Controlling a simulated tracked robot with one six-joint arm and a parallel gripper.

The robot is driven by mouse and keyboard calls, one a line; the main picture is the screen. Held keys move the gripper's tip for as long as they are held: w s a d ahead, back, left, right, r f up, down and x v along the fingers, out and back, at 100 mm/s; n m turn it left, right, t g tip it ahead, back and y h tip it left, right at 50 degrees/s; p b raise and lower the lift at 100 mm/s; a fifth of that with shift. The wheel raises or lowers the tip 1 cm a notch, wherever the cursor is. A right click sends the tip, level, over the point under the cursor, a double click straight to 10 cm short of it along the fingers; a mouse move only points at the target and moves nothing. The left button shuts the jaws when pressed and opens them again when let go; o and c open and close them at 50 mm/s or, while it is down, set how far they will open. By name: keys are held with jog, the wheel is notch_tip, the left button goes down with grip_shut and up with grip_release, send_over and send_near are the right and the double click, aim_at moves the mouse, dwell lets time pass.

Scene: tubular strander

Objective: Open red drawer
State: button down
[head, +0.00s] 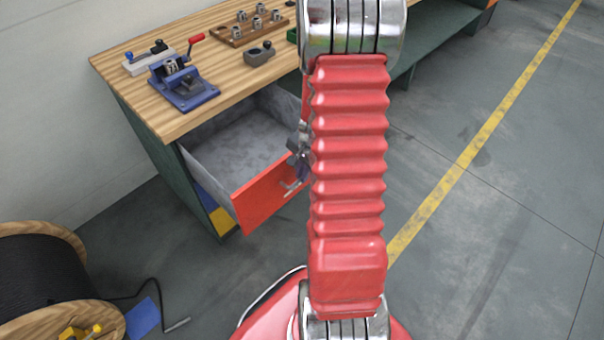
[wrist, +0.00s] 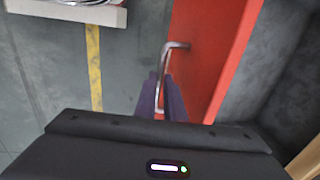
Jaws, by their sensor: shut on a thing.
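The red drawer (head: 268,197) is pulled well out of the workbench in the head view, and its grey inside shows empty where I can see it. Its red front with a metal bar handle (wrist: 170,57) fills the upper middle of the wrist view. My gripper (wrist: 167,92) is at the handle, its dark fingers shut on the handle's near end. In the head view my gripper (head: 297,170) is partly hidden behind my red arm, which also covers the drawer's right end.
The wooden workbench (head: 130,66) carries a blue vise-like fixture (head: 183,88) and a wooden holder with metal parts (head: 250,27). A black cable spool (head: 42,275) stands at lower left. Grey floor with a yellow line (head: 470,155) lies open on the right.

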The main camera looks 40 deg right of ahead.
jog(key=shift+s+a, duration=0.15)
jog(key=shift+s, duration=0.2)
jog(key=c, duration=1.8)
grip_release()
jog(key=shift+c, duration=0.2)
jog(key=shift+r, duration=0.1)
notch_tip(320, 180, up, 13)
jog(key=s, duration=0.2)
jog(key=shift+s+r, duration=0.15)
jog(key=shift+s, duration=0.1)
